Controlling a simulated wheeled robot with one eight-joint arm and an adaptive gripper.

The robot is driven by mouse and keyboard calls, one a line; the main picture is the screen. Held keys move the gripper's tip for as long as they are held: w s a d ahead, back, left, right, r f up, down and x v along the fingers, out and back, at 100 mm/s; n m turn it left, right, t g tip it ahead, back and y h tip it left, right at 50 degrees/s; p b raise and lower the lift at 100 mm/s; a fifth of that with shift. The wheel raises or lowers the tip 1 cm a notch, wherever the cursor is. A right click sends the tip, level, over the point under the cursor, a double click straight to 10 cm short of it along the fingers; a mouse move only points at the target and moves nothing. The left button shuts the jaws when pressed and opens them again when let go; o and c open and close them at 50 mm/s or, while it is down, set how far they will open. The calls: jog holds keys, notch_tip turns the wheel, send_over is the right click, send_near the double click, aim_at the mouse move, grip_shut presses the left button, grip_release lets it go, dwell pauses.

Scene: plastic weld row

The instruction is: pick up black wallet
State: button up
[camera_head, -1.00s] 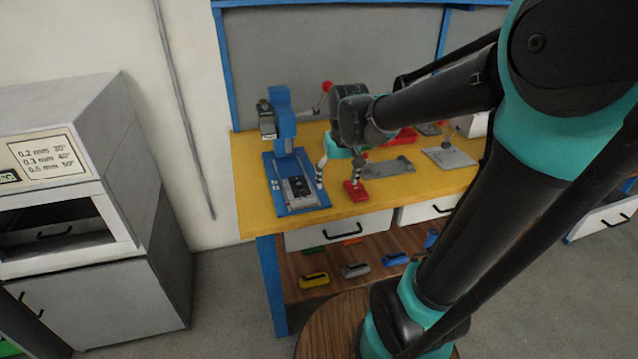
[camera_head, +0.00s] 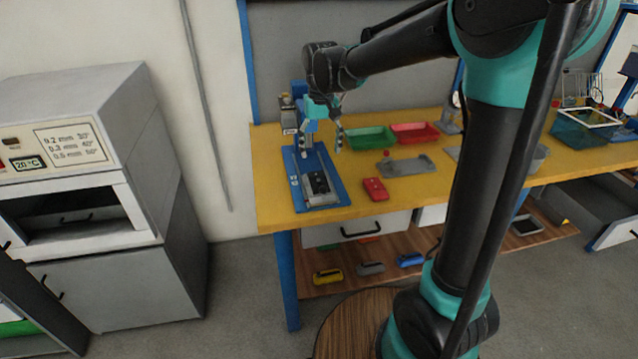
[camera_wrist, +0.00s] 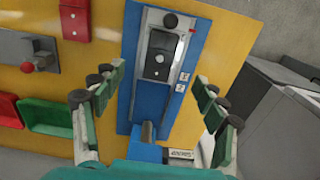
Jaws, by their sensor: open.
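A flat black item, which looks like the black wallet (camera_head: 317,183), lies on the grey bed of the blue press at the table's left end. It also shows in the wrist view (camera_wrist: 160,44), ahead of my fingers, with a small light dot on it. My gripper (camera_head: 321,143) is open and empty above the press, its fingers spread and pointing down. In the wrist view, my gripper (camera_wrist: 156,82) has one finger on each side of the blue press base (camera_wrist: 134,60), apart from the wallet.
A red block (camera_head: 375,189) and a grey plate (camera_head: 405,166) lie right of the press. Green (camera_head: 370,139) and red (camera_head: 416,132) trays stand behind them. The press's upright column rises behind the wallet. A grey oven cabinet (camera_head: 120,150) stands left of the yellow table (camera_head: 268,165).

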aim_at(320, 183)
notch_tip(320, 183, down, 12)
jog(key=shift+s+a+r, duration=0.1)
jog(key=shift+s+r, duration=0.05)
jog(key=shift+r, duration=0.1)
dwell(0.3)
jog(key=c, duration=1.4)
jog(key=shift+o, duration=0.2)
jog(key=shift+r, duration=0.1)
